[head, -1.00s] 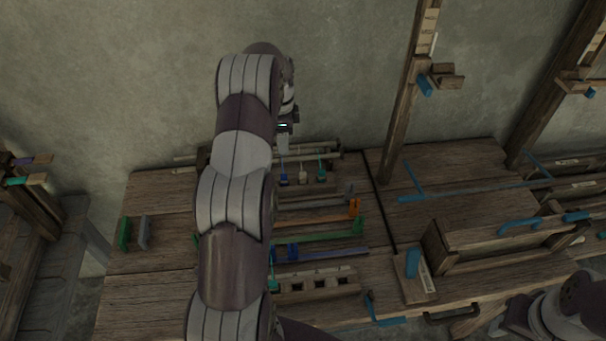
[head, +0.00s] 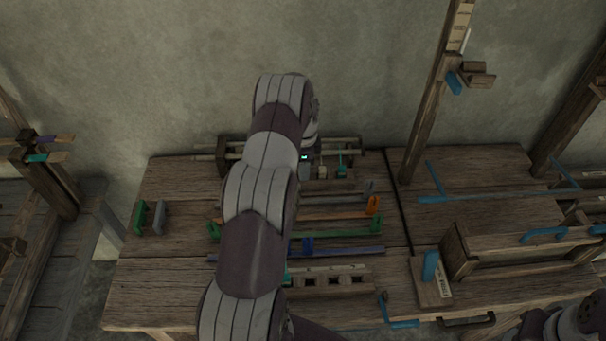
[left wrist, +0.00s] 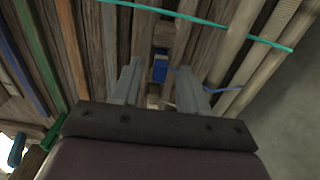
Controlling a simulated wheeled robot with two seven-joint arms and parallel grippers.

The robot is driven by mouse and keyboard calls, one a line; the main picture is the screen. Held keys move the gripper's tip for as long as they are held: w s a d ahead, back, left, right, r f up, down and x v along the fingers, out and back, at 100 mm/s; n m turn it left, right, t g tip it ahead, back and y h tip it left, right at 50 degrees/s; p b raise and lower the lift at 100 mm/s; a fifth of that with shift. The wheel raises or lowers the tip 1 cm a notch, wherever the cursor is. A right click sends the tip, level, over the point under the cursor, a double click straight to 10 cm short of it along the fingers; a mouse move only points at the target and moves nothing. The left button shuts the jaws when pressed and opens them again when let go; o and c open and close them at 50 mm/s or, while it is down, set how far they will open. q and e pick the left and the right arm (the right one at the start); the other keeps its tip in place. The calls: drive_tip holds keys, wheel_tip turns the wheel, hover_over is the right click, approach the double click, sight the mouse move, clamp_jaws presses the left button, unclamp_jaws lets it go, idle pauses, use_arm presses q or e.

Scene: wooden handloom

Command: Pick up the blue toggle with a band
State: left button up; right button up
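The blue toggle (left wrist: 160,70) shows in the left wrist view as a small blue block between my two fingers, farther off than the fingertips. A thin blue strand beside it may be its band; I cannot tell. My left gripper (left wrist: 158,66) is open, with a gap on both sides of the toggle. In the head view my left gripper (head: 305,162) is at the small rack (head: 350,152) at the back of the table and hides the blue toggle. A white toggle (head: 322,172) and a teal toggle (head: 342,170) stand to its right. My right gripper is out of view.
Several coloured bars lie in front of the rack, including an orange-ended one (head: 373,205) and a green one (head: 376,226). A slotted wooden block (head: 330,281) is nearer. A wooden post (head: 430,110) rises at right. A teal rod (left wrist: 200,20) crosses the left wrist view.

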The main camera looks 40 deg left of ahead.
use_arm(q)
clamp_jaws()
drive_tip(key=shift+r, duration=0.15)
drive_tip(key=shift+r, duration=0.3)
wheel_tip(320, 180, up, 3)
drive_tip(key=shift+f+b, duration=0.1)
drive_tip(key=shift+b, duration=0.45)
drive_tip(key=w+d+r+b, duration=0.1)
drive_tip(key=d+r+b, duration=0.1)
drive_tip(key=d+r, duration=0.5)
drive_tip(key=d, duration=0.4)
drive_tip(key=shift+w+d+r, duration=0.25)
drive_tip(key=shift+w+d, duration=0.05)
drive_tip(key=shift+w, duration=0.1)
